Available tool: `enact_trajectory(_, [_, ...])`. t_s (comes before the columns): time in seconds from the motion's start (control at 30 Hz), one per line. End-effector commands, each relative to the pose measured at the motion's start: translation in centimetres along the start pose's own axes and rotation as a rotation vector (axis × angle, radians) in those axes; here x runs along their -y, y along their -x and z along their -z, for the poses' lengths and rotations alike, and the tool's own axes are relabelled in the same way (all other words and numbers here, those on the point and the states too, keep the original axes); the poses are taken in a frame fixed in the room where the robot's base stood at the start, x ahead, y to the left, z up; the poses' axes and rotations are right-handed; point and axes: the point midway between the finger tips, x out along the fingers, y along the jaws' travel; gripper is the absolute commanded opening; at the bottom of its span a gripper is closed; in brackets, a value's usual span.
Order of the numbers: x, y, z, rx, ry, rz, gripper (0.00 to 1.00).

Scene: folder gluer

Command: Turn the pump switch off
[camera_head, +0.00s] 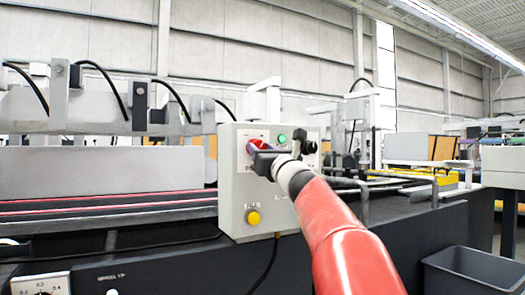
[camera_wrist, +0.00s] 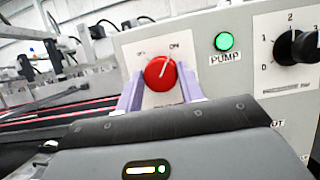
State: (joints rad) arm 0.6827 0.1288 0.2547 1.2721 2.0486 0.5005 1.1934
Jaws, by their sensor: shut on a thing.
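The pump switch is a round red knob (camera_wrist: 158,74) on a pale plate on the grey control box (camera_head: 237,190). Its white pointer line tilts up and right toward the ON mark in the wrist view. My gripper (camera_wrist: 160,88) has its two purple fingers on either side of the knob, shut on it. In the head view my gripper (camera_head: 255,148) reaches the box front and hides most of the knob. The green lamp (camera_wrist: 224,42) above the PUMP label looks lit; it also shows in the head view (camera_head: 282,138).
A black dial (camera_wrist: 296,47) with a number scale is right of the lamp. A yellow button (camera_head: 253,218) is low on the box. Metal rods (camera_head: 390,180) stand right of the box, and a dark bin (camera_head: 470,272) is at the lower right.

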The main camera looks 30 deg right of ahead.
Motion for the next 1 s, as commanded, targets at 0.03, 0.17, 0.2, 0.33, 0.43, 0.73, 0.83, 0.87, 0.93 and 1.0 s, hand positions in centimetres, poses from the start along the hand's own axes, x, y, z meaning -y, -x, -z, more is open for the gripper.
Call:
enact_trajectory(0.03, [0.01,0.01,0.01,0.0,0.004,-0.001,0.15])
enact_trajectory(0.17, [-0.01,0.0,0.0,0.001,0.027,-0.012,0.15])
enact_trajectory(0.2, [0.0,0.0,0.0,0.001,0.039,-0.017,0.15])
enact_trajectory(0.33, [0.08,0.02,0.03,0.001,0.097,-0.041,0.15])
enact_trajectory(0.43, [0.12,0.0,0.05,0.001,0.163,-0.068,0.15])
enact_trajectory(0.73, [0.24,-0.06,-0.03,0.0,0.416,-0.173,0.15])
enact_trajectory(0.83, [0.3,-0.08,-0.12,0.0,0.504,-0.209,0.15])
enact_trajectory(0.87, [0.32,-0.1,-0.13,0.0,0.532,-0.22,0.15])
enact_trajectory(0.93, [0.34,-0.12,-0.14,-0.001,0.593,-0.246,0.15])
enact_trajectory(1.0, [0.37,-0.12,-0.25,0.0,0.655,-0.271,0.15])
